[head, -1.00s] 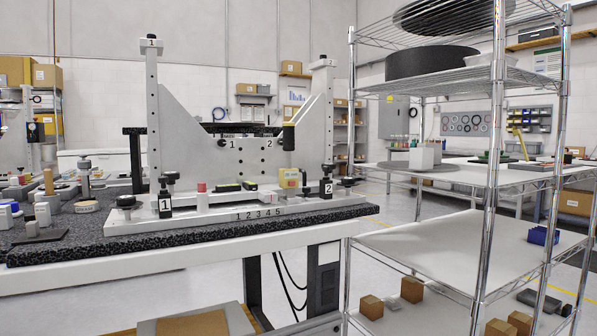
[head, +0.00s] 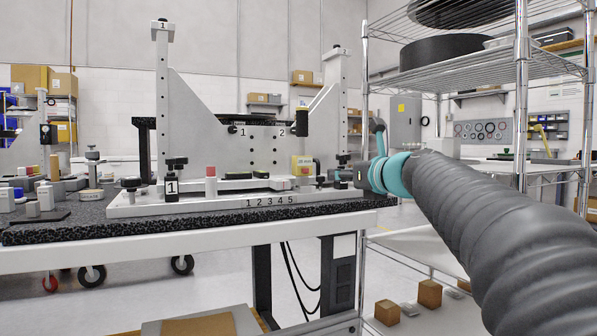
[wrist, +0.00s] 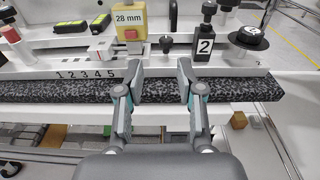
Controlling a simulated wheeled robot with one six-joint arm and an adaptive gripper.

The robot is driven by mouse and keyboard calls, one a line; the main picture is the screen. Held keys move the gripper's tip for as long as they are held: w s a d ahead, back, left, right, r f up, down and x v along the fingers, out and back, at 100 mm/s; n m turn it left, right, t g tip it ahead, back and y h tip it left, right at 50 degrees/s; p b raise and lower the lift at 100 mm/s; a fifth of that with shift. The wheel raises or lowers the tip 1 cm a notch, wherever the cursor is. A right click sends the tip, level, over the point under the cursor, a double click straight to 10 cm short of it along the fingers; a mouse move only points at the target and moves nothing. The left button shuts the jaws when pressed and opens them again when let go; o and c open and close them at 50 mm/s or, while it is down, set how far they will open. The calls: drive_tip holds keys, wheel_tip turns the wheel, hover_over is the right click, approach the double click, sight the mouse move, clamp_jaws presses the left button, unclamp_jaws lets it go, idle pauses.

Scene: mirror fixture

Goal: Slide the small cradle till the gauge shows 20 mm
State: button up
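A yellow gauge block (wrist: 131,34) with a red button reads "28 mm" on its display in the wrist view. It also shows on the white fixture in the head view (head: 302,166). The black block marked 2 (wrist: 204,46), with a knob on top, stands to its right. I cannot tell for sure which part is the small cradle; a small pale slotted piece (wrist: 103,48) lies just left of the gauge. My gripper (wrist: 158,72) is open and empty, in front of the fixture's front edge, right of the numbers 1 to 5.
The fixture's base (head: 215,205) stands on a speckled black slab (head: 90,227). Black block 1 (head: 172,185) is at its left end. A small black knob (wrist: 166,43) sits between gauge and block 2. A wire shelf rack (head: 522,110) stands close on the right.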

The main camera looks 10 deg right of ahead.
sight(318, 161)
drive_tip(key=w+m, duration=0.1)
drive_tip(key=w, duration=0.4)
drive_tip(key=w+a+r+p, duration=0.1)
drive_tip(key=w, duration=0.4)
drive_tip(key=w+a+r+m+t, duration=0.1)
drive_tip(key=w, duration=0.4)
drive_tip(key=shift+a+m+p, duration=0.25)
drive_tip(key=shift+m+p, duration=0.05)
drive_tip(key=shift+p, duration=0.05)
clamp_jaws()
